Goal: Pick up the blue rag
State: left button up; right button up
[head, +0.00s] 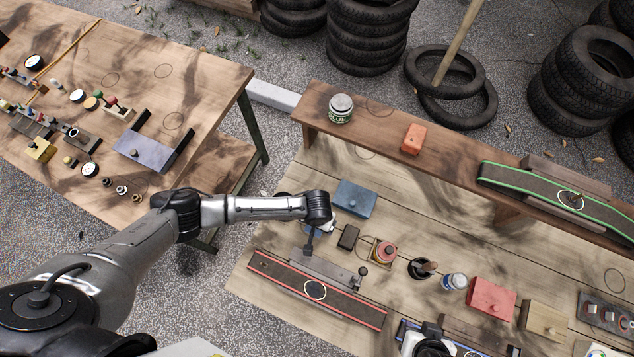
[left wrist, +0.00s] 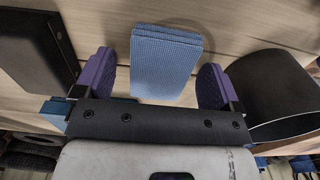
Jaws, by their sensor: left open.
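In the left wrist view the blue rag (left wrist: 165,62) is a folded, textured light-blue pad on the wooden surface. My left gripper (left wrist: 157,66) is open, with one purple finger on each side of the rag. Gaps show between the rag and both fingers, and nothing is held. In the head view my left arm reaches in from the left, and its gripper (head: 317,228) is mostly hidden below the wrist, over the plank worktop. I cannot make out the rag in the head view. My right gripper is not seen.
In the left wrist view a dark cylinder (left wrist: 268,92) stands close right of the fingers, and a dark panel (left wrist: 35,52) lies left. In the head view a blue block (head: 355,198), a small black block (head: 348,237) and a red-edged strip (head: 315,290) surround the wrist.

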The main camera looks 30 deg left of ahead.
pick_arm(q)
jog(key=c, duration=1.1)
jog(key=shift+r, duration=0.5)
jog(key=r, duration=0.3)
jog(key=shift+w+d+r+p, duration=0.15)
jog(key=shift+d+r+p, duration=0.15)
jog(key=shift+d+r, duration=0.1)
jog(key=w+d+r, duration=0.1)
jog(key=d+r, duration=0.1)
jog(key=d, duration=0.1)
jog(key=w+d+r, duration=0.2)
jog(key=d, duration=0.1)
jog(key=w+d+r, duration=0.2)
jog(key=d, duration=0.1)
jog(key=shift+d+r, duration=0.1)
jog(key=shift+d, duration=0.25)
